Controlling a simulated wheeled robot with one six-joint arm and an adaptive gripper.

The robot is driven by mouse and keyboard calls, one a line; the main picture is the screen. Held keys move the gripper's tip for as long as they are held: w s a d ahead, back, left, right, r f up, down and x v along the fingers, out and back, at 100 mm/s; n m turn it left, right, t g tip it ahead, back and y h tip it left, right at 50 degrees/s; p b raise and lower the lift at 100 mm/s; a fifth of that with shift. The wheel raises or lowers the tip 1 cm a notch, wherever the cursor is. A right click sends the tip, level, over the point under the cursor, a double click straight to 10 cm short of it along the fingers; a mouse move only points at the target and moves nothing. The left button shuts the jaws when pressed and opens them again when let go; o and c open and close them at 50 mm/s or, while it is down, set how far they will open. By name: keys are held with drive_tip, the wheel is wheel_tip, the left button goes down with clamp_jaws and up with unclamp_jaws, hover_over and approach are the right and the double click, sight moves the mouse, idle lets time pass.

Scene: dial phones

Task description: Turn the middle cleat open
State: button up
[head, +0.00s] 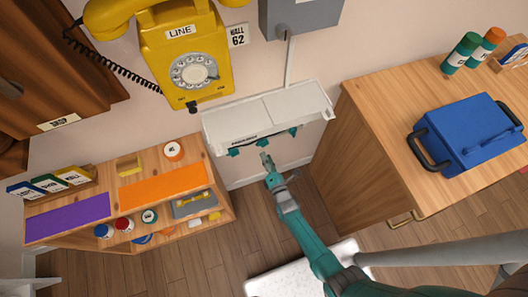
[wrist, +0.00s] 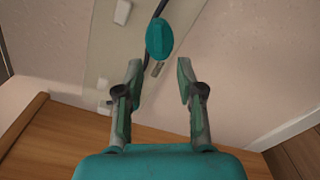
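A white wall box (head: 268,112) has three teal cleats along its lower edge. The middle cleat (head: 264,143) is small in the head view, so its exact turn is hard to tell. The left cleat (head: 233,152) and right cleat (head: 293,131) sit on either side of it. My gripper (head: 266,160) is just below the middle cleat. In the wrist view my gripper (wrist: 159,70) is open and empty, with a teal oval cleat (wrist: 159,39) ahead, between and beyond the fingertips, apart from them. It appears to be the middle one, its long side roughly upright in that view.
A yellow dial phone (head: 186,55) hangs above on the wall. A wooden shelf (head: 130,185) stands to the left, and a wooden cabinet (head: 345,155) with a blue case (head: 468,132) stands to the right.

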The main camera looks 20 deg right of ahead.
drive_tip(key=s, duration=0.8)
drive_tip(key=shift+w, duration=0.1)
